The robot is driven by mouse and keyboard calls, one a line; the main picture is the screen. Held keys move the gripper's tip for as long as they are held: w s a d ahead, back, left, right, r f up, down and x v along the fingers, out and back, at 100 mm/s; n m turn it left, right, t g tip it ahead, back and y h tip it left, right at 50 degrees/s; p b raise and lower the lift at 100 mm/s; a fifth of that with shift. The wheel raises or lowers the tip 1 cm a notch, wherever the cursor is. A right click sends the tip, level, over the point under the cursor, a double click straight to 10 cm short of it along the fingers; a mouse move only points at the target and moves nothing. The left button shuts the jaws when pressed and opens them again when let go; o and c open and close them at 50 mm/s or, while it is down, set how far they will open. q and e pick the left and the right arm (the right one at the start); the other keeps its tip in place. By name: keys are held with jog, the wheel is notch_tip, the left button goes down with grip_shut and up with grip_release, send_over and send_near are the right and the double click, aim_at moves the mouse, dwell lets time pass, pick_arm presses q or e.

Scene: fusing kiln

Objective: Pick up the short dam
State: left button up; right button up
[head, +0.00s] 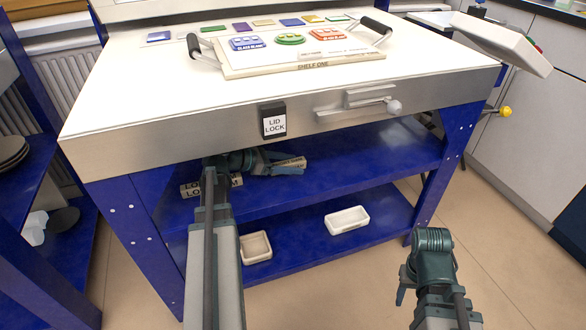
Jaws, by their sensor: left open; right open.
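A pale block with dark lettering ending in "AM" (293,163) lies on the blue middle shelf under the kiln table. It is partly hidden by my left gripper (289,164), whose open jaws are at the block, one on its far side and one on its near side. Its full label cannot be read. Pale blocks lettered "LO…" and "AM" (196,191) lie further left on that shelf, partly covered by my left arm. My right gripper (402,287) is open, low at the right, in front of the table and apart from the blocks.
The middle shelf (370,158) is clear to the right. Above are the tabletop's steel front edge, a lid lock (273,122), a latch handle (365,106) and a shelf board with two handles (310,66).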

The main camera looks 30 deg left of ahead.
pick_arm(q)
jog(key=shift+w+d+f, duration=0.2)
jog(key=shift+w+d, duration=0.05)
jog(key=shift+w, duration=0.05)
grip_shut()
jog(key=shift+r, duration=0.15)
dwell(0.3)
